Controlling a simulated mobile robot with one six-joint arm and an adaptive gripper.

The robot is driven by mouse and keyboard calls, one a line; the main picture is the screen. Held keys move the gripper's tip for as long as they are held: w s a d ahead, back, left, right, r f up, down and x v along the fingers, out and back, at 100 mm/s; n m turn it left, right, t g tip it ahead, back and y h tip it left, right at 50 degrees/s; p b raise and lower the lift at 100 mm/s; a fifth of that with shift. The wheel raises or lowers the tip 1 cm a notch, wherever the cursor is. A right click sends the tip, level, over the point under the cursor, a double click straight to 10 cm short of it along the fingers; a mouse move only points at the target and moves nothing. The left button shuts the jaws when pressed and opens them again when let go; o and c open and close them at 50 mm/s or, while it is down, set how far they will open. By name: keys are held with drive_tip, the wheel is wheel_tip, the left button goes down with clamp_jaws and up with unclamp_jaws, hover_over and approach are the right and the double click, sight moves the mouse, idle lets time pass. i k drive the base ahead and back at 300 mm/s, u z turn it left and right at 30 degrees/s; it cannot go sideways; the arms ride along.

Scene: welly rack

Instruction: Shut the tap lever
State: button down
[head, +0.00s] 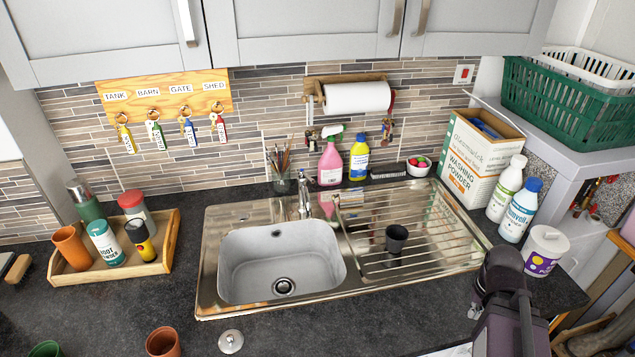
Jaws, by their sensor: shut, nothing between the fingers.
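The chrome tap (304,200) stands upright at the back edge of the steel sink (213,273), behind the bowl. Its small lever (303,175) is at the top; its exact angle is too small to tell. I cannot make out any water running.
A dark cup (396,239) stands on the drainer (432,262). A pink spray bottle (330,163) and a yellow bottle (359,158) stand right of the tap, a glass of brushes (281,183) left. A wooden tray (166,245) holds containers. Bottles and a washing powder box (468,160) crowd the right.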

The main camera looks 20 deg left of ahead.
sight(302, 172)
drive_tip(key=u, duration=0.8)
drive_tip(key=i, duration=0.35)
drive_tip(key=z, duration=0.05)
